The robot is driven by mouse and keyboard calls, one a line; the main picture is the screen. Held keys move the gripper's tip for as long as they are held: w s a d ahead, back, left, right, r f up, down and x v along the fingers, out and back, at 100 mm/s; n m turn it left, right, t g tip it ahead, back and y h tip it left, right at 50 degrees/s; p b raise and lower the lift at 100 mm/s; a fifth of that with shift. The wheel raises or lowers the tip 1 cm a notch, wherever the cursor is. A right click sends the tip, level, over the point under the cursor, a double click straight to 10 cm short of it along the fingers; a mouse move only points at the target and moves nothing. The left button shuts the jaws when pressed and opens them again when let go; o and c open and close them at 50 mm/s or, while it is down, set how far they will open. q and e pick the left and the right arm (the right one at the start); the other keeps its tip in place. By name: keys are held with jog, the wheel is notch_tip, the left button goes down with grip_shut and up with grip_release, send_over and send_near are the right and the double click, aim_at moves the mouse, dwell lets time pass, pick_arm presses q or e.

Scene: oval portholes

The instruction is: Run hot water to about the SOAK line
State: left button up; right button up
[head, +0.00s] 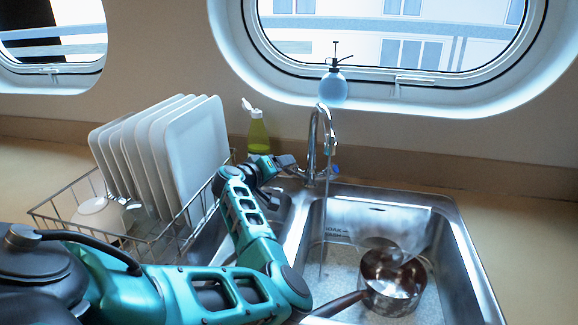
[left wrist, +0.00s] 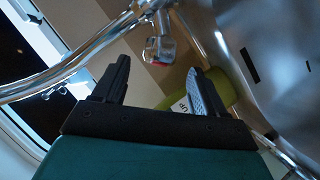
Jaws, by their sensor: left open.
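The chrome tap (head: 314,135) stands behind the sink (head: 440,205), and a thin water stream (head: 323,225) falls from it into the basin. A blue-marked tap handle (head: 335,170) is on the right. My left gripper (head: 288,168) is open at the tap's left side. In the left wrist view, a red-marked handle (left wrist: 160,50) lies just beyond the open fingers (left wrist: 158,85), apparently not gripped.
A steel saucepan (head: 392,285) sits in the basin, its handle toward the front left. A wire rack (head: 150,245) with several white plates (head: 195,150) stands left. A green bottle (head: 259,135) is behind my left gripper. A spray bottle (head: 333,88) stands on the porthole sill.

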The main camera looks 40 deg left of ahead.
aim_at(291, 167)
pick_arm(q)
jog(key=x, duration=0.3)
jog(key=shift+w, duration=0.4)
jog(key=shift+x, duration=1.15)
jog(key=shift+c, duration=0.5)
jog(key=c, duration=0.9)
jog(key=shift+o, duration=0.2)
